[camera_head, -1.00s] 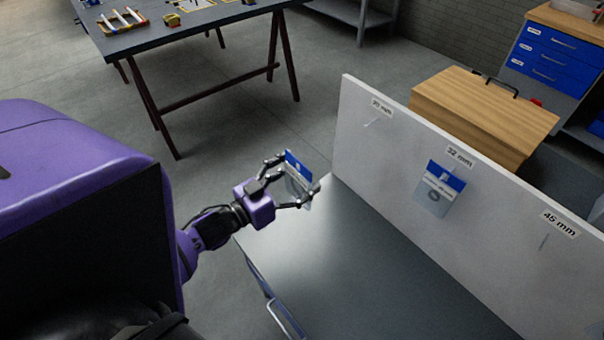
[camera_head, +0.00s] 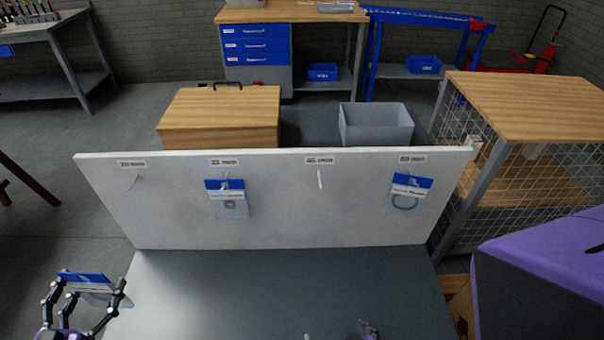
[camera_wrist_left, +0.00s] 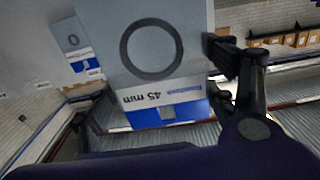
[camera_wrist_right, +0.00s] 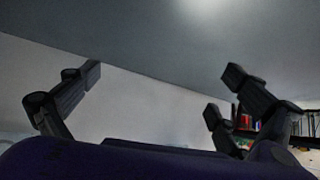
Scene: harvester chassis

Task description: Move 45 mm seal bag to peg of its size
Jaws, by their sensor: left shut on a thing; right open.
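My left gripper (camera_head: 84,312) is shut on the 45 mm seal bag (camera_head: 88,287), at the lower left of the head view, left of the table. In the left wrist view the bag (camera_wrist_left: 150,60) shows a dark ring, a blue header and an upside-down "45 mm" label. The 45 mm peg (camera_head: 320,180) on the white board (camera_head: 270,220) is bare. The leftmost peg (camera_head: 132,183) is bare too. Bags hang on the 32 mm peg (camera_head: 228,198) and the rightmost peg (camera_head: 408,194). My right gripper (camera_wrist_right: 160,85) is open and empty; only its tip (camera_head: 366,328) shows in the head view.
The grey table top (camera_head: 280,290) in front of the board is clear. Behind the board stand a wooden case (camera_head: 220,115) and a grey bin (camera_head: 376,124). A wire-mesh cage (camera_head: 520,190) with a wooden top stands at the right.

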